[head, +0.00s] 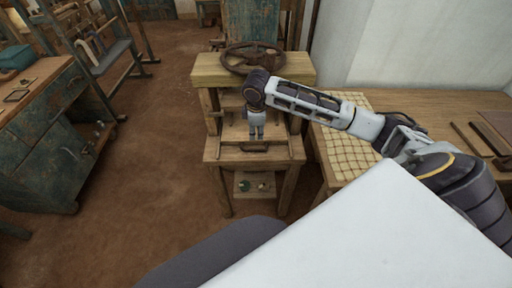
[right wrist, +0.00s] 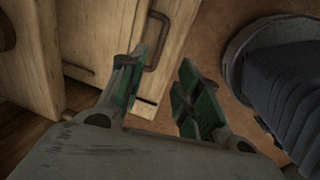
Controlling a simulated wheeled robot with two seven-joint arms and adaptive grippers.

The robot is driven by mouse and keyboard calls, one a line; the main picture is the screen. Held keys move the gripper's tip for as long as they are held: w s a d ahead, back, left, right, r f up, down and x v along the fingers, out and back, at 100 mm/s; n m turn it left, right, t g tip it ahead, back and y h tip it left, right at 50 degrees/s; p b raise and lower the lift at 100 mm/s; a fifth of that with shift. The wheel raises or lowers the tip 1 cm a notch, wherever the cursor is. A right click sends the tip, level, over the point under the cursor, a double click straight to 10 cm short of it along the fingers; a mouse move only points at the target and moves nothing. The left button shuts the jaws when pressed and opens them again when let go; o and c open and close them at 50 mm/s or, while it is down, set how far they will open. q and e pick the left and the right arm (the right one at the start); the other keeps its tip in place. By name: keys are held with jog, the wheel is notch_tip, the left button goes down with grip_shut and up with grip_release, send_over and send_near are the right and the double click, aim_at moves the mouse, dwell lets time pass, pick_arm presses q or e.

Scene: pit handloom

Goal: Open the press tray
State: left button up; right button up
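The wooden press (head: 212,78) stands mid-picture in the head view, with a dark handwheel (head: 240,56) on top. Its press tray (head: 222,152) is at the front, below the wheel, with a dark bar handle (head: 254,149). How far the tray stands out I cannot tell. My right gripper (head: 256,135) points down in front of the press, just above the handle. In the right wrist view my right gripper (right wrist: 160,85) has its green-padded fingers apart, with nothing between them. The handle (right wrist: 153,42) shows just beyond the fingertips, apart from them. My left gripper is not in view.
A low shelf (head: 240,190) under the tray holds small items. A bench (head: 335,160) with a checked cloth adjoins at right, below my right arm. A worn green cabinet (head: 40,140) stands at left. The brown floor between cabinet and press is clear.

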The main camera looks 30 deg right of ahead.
send_over(256, 150)
jog(key=f, duration=0.6)
jog(key=f+b, duration=0.1)
jog(key=f, duration=0.2)
jog(key=shift+s+a+f, duration=0.15)
jog(key=shift+s+f, duration=0.15)
jog(key=shift+f, duration=0.05)
jog(key=f, duration=0.3)
jog(key=shift+w+f, duration=0.2)
jog(key=shift+w, duration=0.15)
jog(key=shift+f, duration=0.1)
jog(key=shift+c, duration=1)
jog(key=c, duration=0.5)
grip_shut()
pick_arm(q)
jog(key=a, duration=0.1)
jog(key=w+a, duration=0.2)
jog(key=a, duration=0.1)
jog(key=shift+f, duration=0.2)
pick_arm(e)
jog(key=shift+s, duration=0.15)
